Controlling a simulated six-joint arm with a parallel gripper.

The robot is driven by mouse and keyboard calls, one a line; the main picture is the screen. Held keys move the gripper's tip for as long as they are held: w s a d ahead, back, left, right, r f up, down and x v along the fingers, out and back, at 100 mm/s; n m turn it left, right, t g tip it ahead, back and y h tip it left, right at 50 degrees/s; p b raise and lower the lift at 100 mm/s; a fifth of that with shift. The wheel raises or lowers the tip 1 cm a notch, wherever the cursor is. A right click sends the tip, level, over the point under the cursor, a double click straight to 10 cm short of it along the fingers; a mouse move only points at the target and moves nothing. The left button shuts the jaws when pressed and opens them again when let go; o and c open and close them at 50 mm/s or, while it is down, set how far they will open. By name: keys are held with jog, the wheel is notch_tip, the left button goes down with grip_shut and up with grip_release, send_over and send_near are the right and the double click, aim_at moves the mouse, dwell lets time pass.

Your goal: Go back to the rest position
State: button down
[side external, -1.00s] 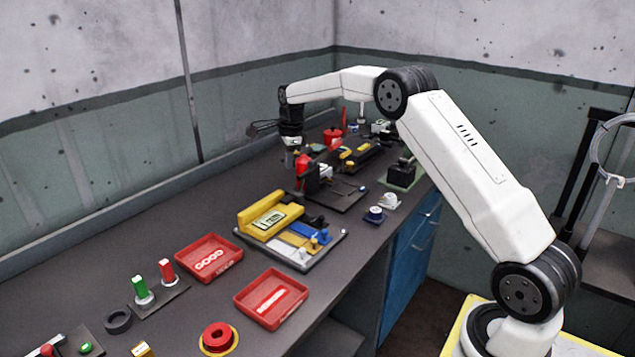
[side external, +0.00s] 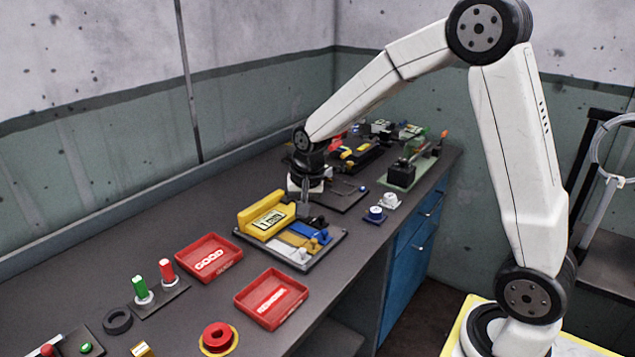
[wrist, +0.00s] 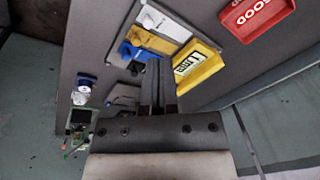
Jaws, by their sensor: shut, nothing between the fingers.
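My gripper (wrist: 158,85) is shut and empty, its two fingers together in the wrist view. In the side view my gripper (side external: 305,205) points down over the bench, just behind the yellow gauge block (side external: 266,214) with its small display. The fingertips are partly hard to make out there. In the wrist view the yellow block (wrist: 198,70) lies to the right of the fingers and the blue part (wrist: 139,54) to their left. I cannot tell whether the fingers touch anything.
A red GOOD tray (side external: 209,258) and a second red tray (side external: 271,299) stand nearer the camera. Several fixtures, including a green-based one (side external: 411,168), stand farther back.

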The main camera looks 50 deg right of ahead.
jog(key=s+a+f+n, duration=0.1)
jog(key=s+a+n, duration=0.1)
jog(key=s+n, duration=0.2)
jog(key=s+a+f+n, duration=0.2)
jog(key=s+n, duration=0.3)
jog(key=s, duration=0.6)
jog(key=shift+s+a+f, duration=0.3)
jog(key=shift+a, duration=0.35)
